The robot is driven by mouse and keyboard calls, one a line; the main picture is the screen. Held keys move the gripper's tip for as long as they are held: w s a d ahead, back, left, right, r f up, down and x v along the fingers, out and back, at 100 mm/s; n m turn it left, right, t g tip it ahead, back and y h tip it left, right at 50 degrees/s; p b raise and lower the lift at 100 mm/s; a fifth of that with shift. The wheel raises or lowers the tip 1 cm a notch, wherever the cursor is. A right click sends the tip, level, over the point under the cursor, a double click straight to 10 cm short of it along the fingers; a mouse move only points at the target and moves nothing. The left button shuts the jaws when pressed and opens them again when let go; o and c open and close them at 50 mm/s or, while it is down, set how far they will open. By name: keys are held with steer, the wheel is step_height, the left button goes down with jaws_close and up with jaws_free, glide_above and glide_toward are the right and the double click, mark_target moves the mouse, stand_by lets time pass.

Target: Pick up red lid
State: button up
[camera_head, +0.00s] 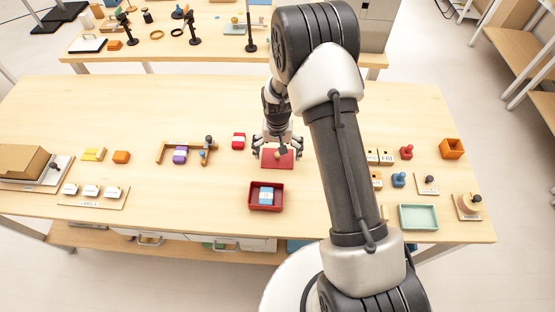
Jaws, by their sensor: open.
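The red lid (277,159) is a flat red panel with a small brownish knob (278,153) near its middle. It lies on the wooden table behind the red box. My gripper (277,150) is open and points down over the lid, with its fingers to either side of the knob. I cannot tell whether the fingers touch the lid. The red box (251,197) is open at the top and holds a blue and white block (267,195).
A red block (239,141) lies just left of my gripper. A brown wooden frame with a purple block (180,155) is farther left. A green tray (418,217), red and blue knobbed pieces and an orange box (452,148) are at right. Bare table (225,180) lies left of the red box.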

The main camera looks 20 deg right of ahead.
steer(key=shift+w+f, duration=0.1)
steer(key=shift+f, duration=0.2)
jaws_close()
stand_by(1.2)
